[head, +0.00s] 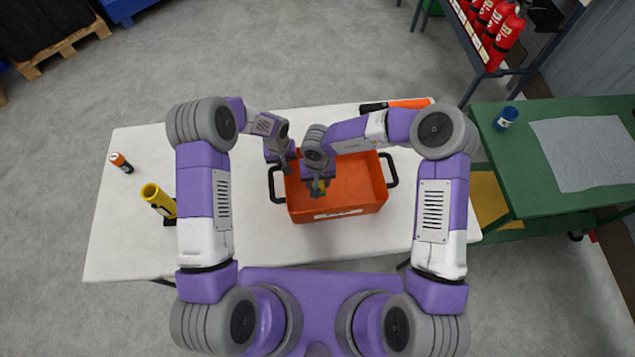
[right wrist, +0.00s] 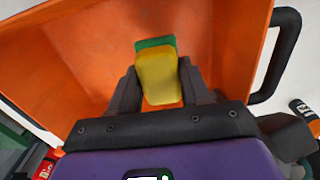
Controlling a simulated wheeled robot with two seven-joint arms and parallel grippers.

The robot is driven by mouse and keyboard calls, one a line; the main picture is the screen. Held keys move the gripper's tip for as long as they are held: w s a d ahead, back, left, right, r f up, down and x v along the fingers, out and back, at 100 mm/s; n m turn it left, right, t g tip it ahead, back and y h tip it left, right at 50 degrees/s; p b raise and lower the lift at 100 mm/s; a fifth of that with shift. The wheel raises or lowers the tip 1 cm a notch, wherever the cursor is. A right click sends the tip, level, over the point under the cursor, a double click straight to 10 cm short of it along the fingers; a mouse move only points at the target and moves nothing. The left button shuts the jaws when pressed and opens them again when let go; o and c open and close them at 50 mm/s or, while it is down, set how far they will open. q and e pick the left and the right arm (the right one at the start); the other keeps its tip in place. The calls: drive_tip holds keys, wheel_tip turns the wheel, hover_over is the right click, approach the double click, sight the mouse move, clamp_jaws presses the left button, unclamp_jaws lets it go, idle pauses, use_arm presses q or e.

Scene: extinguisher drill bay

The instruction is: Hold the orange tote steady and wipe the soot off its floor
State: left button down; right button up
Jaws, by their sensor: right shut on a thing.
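The orange tote (head: 364,183) stands on the white table, with a black handle at each end. My right gripper (head: 319,187) reaches into its left part, shut on a sponge. The sponge (right wrist: 159,80), yellow with a green layer, sits between the fingers in the right wrist view. The orange inside of the tote (right wrist: 95,50) is behind it; I cannot clearly make out soot there. My left gripper (head: 284,164) is at the tote's left rim, near the left handle (head: 277,184). Its fingers are too small and partly hidden to tell whether they grip the rim.
On the white table (head: 130,225), a yellow cylinder (head: 158,200) and an orange-black object (head: 121,162) stand left. A black-and-orange tool (head: 395,105) lies at the back edge. A green bench (head: 550,195) with a blue can (head: 507,117) adjoins right. Red extinguishers (head: 505,40) stand on a rack behind.

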idle(0.4)
use_arm(q)
drive_tip(key=c, duration=1.1)
unclamp_jaws()
drive_tip(key=shift+c, duration=0.2)
wheel_tip(320, 180, up, 12)
drive_tip(key=shift+a, duration=0.25)
use_arm(e)
drive_tip(key=shift+r, duration=0.1)
